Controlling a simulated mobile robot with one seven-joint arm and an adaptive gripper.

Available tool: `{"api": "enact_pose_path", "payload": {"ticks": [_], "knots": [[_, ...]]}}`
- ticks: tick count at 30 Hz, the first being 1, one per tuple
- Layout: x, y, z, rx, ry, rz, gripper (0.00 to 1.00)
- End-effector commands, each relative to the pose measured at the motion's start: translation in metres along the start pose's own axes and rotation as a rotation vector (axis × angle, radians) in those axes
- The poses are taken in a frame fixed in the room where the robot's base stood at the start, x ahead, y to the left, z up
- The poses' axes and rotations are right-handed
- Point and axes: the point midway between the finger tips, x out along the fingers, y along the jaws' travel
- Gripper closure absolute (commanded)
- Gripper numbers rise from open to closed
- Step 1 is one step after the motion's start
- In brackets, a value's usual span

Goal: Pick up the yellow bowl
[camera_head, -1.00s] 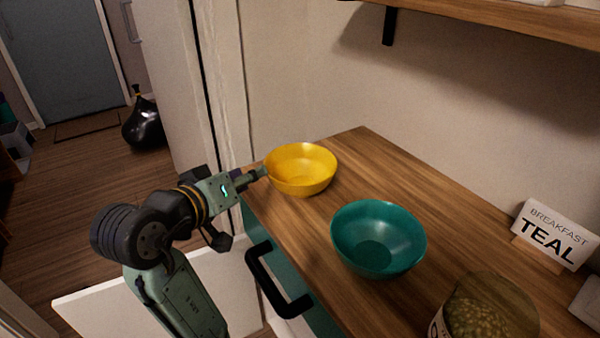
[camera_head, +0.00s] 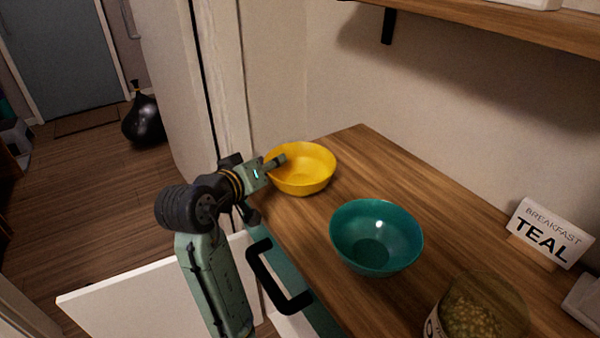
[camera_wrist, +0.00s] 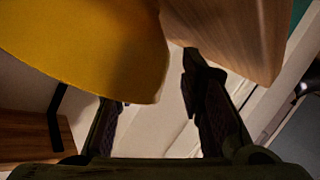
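The yellow bowl (camera_head: 312,176) stands upright near the far left end of the wooden counter. My gripper (camera_head: 274,163) is at its left rim, with one finger seen over the rim. In the wrist view the yellow bowl (camera_wrist: 85,45) fills the upper left and hides part of the left finger. The fingers of my gripper (camera_wrist: 153,85) stand apart there, with the bowl's edge reaching into the gap between them. I cannot tell whether either finger touches the bowl.
A teal bowl (camera_head: 376,240) stands nearer on the counter (camera_head: 440,215). A jar (camera_head: 470,312) and a "Breakfast teal" sign (camera_head: 550,232) are to the right. A black handle (camera_head: 275,280) and an open white panel (camera_head: 140,285) are below. A shelf (camera_head: 500,18) hangs above.

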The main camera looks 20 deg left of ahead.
Motion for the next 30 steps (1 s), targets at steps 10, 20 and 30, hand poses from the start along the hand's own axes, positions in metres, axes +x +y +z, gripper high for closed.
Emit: {"api": "enact_pose_path", "payload": {"ticks": [10,20,30], "knots": [[-0.0005,-0.0001,-0.0002,0.0,0.001,0.0,0.89],[-0.0005,-0.0001,-0.0002,0.0,0.001,0.0,1.0],[-0.0009,0.0007,-0.0012,0.0,0.003,0.001,1.0]]}}
